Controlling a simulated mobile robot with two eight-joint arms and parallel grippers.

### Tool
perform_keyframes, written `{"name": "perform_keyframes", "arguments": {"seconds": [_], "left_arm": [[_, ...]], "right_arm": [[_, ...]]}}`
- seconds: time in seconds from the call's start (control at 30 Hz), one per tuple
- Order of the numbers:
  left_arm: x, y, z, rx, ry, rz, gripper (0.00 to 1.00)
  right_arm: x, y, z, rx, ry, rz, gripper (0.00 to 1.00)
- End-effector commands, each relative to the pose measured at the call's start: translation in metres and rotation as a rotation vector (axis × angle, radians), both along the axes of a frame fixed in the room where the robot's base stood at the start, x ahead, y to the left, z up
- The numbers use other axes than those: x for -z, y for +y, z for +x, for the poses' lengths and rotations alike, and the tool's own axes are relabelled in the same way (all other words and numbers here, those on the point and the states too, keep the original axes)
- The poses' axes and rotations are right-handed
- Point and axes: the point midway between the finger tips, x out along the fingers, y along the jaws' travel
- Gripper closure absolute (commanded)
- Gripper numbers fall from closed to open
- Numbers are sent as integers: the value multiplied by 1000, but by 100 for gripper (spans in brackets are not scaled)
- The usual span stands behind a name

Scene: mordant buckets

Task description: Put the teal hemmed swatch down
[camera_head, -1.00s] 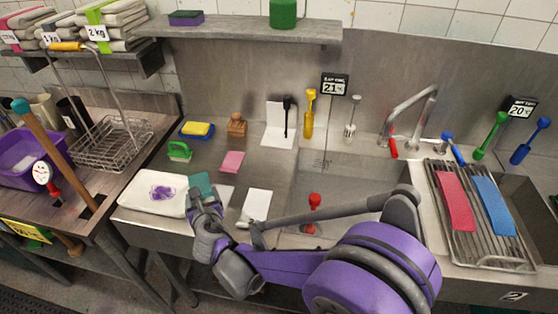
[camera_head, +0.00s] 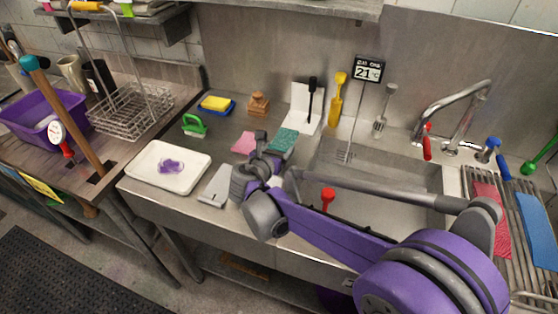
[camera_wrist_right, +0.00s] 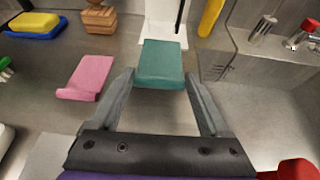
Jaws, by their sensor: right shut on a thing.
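The teal hemmed swatch (camera_head: 284,140) is at the tips of my right gripper (camera_head: 268,148), to the right of the pink swatch (camera_head: 244,143). In the right wrist view the teal swatch (camera_wrist_right: 161,62) lies between the two fingertips of the right gripper (camera_wrist_right: 160,80), which is shut on its near end. The swatch reaches forward, flat, towards the white upright card (camera_wrist_right: 163,24). Whether it touches the steel counter (camera_head: 224,155) or hangs just above it, I cannot tell. My left gripper is not in view.
A white tray (camera_head: 140,176) with a purple piece stands at the left. A yellow sponge (camera_head: 216,103), wooden block (camera_head: 258,104) and green-handled brush (camera_head: 194,125) stand behind. The sink (camera_head: 390,185) opens to the right. Bare counter surrounds the pink swatch.

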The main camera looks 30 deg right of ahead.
Motion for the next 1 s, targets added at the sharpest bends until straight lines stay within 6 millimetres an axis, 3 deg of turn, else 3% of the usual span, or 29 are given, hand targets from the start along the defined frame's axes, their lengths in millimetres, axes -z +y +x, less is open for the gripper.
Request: {"name": "perform_keyframes", "arguments": {"seconds": [0.4, 0.77, 0.8, 0.9, 1.0], "left_arm": [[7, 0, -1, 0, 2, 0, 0], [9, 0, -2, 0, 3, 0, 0], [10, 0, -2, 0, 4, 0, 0], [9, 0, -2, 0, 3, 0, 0], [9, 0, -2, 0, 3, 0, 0]], "right_arm": [[49, 0, 0, -1, 0, 0, 74], [53, 0, 0, -2, 1, 1, 74], [54, 0, 0, -2, 1, 1, 18], [53, 0, 0, -2, 1, 1, 0], [53, 0, 0, -2, 1, 1, 0]]}}
